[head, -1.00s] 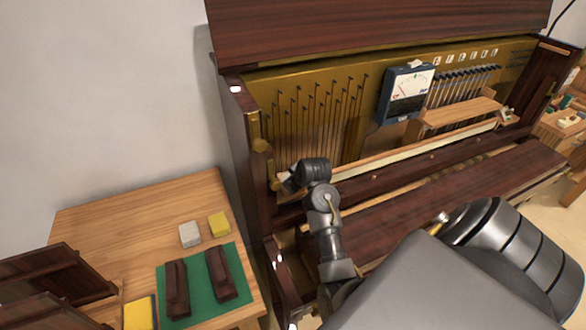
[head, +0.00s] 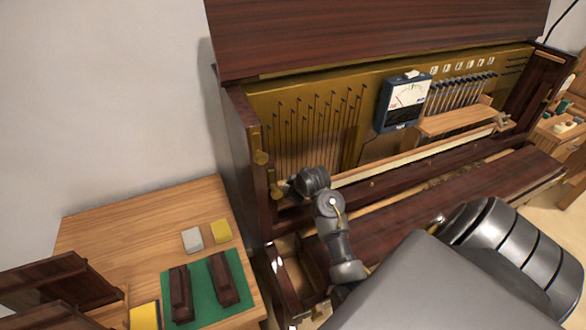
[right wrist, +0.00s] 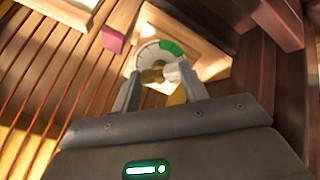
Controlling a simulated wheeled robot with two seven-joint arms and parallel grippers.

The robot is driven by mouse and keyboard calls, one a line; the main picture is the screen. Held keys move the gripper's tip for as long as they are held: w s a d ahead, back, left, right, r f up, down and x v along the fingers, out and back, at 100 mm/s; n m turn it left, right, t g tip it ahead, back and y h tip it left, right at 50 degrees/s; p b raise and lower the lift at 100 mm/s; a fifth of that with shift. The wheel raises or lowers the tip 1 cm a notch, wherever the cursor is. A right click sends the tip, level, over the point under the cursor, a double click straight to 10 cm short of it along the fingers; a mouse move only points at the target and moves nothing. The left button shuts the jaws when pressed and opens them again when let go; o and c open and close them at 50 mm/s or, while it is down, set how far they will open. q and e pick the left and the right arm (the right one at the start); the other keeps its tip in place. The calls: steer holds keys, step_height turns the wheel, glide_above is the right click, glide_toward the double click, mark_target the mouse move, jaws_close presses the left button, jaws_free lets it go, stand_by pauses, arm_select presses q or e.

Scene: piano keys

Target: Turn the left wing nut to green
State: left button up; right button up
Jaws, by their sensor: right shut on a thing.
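The left wing nut (right wrist: 153,75) is a small brass piece in front of a round pale dial with a green sector (right wrist: 171,48) at its upper right, in the right wrist view. My right gripper (right wrist: 158,79) is shut on the wing nut, one finger on each side. The fingers partly hide the nut and the dial's lower part. In the head view my right gripper (head: 287,187) is at the left inner side of the open piano, and the dial cannot be made out there. My left gripper is not in view.
Piano strings (head: 310,130) rise behind my right gripper. A table (head: 130,235) at left holds a green mat (head: 203,297) with two dark blocks. A wooden wall stands close right in the wrist view.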

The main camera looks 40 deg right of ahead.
steer(key=shift+r+n+p, duration=0.15)
steer(key=shift+n+p, duration=0.8)
steer(key=shift+n, duration=0.05)
steer(key=shift+n+p, duration=0.35)
steer(key=shift+n, duration=0.35)
steer(key=o, duration=0.9)
steer(key=shift+a+f, duration=0.1)
steer(key=shift+f, duration=0.1)
steer(key=shift+r, duration=0.1)
steer(key=shift+s+r+p, duration=0.2)
steer(key=shift+r+p, duration=0.2)
steer(key=shift+p, duration=0.15)
steer(key=shift+p+v, duration=5.05)
steer(key=shift+p, duration=0.05)
